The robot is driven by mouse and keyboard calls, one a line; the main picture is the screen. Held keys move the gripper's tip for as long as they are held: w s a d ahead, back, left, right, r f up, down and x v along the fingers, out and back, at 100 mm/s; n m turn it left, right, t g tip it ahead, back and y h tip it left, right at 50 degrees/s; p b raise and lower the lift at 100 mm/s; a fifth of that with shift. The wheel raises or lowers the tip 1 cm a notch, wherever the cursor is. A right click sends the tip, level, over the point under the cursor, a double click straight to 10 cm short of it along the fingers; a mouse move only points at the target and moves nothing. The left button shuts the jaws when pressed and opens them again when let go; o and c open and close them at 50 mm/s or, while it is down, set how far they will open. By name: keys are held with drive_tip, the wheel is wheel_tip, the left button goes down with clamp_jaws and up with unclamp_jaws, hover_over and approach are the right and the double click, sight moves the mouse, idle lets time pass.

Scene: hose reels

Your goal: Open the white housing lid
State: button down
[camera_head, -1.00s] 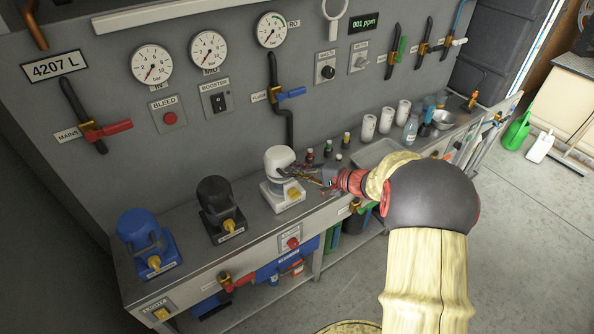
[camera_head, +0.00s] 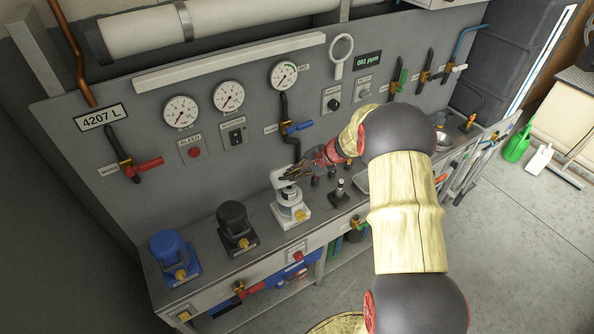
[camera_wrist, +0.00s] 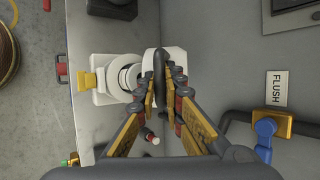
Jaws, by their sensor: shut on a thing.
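The white housing (camera_head: 291,213) stands on the bench, on the right of a row of three housings, with a yellow valve at its front. Its white lid (camera_head: 278,182) is tilted up at the back, and a round inner part shows below it. In the wrist view, the lid (camera_wrist: 151,56) stands beside the open housing (camera_wrist: 102,97), with a dark handle (camera_wrist: 160,72) on it. My gripper (camera_head: 290,172) is shut on this handle; its fingers (camera_wrist: 163,88) lie on both sides of it. The fingers hide part of the lid.
A black housing (camera_head: 235,222) and a blue housing (camera_head: 170,252) stand to the left. Small bottles and a dark-topped object (camera_head: 340,187) stand close on the right. The gauge panel (camera_head: 205,160) rises behind, with a blue-handled valve (camera_head: 298,127) above.

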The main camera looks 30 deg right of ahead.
drive_tip(key=w+r+g+p, duration=0.1)
drive_tip(key=w+r+p, duration=0.1)
drive_tip(key=p, duration=0.2)
drive_tip(key=shift+w+a+g+p, duration=0.1)
drive_tip(key=shift+g+p, duration=0.2)
drive_tip(key=shift+g, duration=0.1)
drive_tip(key=w+g+p, duration=0.1)
drive_tip(key=w+p, duration=0.1)
drive_tip(key=p, duration=0.1)
drive_tip(key=shift+w+r+m, duration=0.15)
drive_tip(key=shift+r+m, duration=0.05)
drive_tip(key=shift+m, duration=0.1)
drive_tip(key=shift+w+g+p, duration=1)
drive_tip(key=shift+p, duration=0.05)
drive_tip(key=shift+w+r+p, duration=0.1)
drive_tip(key=shift+w+p, duration=0.25)
drive_tip(key=shift+w, duration=0.65)
drive_tip(key=c, duration=2.2)
unclamp_jaws()
drive_tip(key=shift+o, duration=0.2)
drive_tip(key=shift+r, duration=0.1)
drive_tip(key=v, duration=1.2)
drive_tip(key=shift+a, duration=0.25)
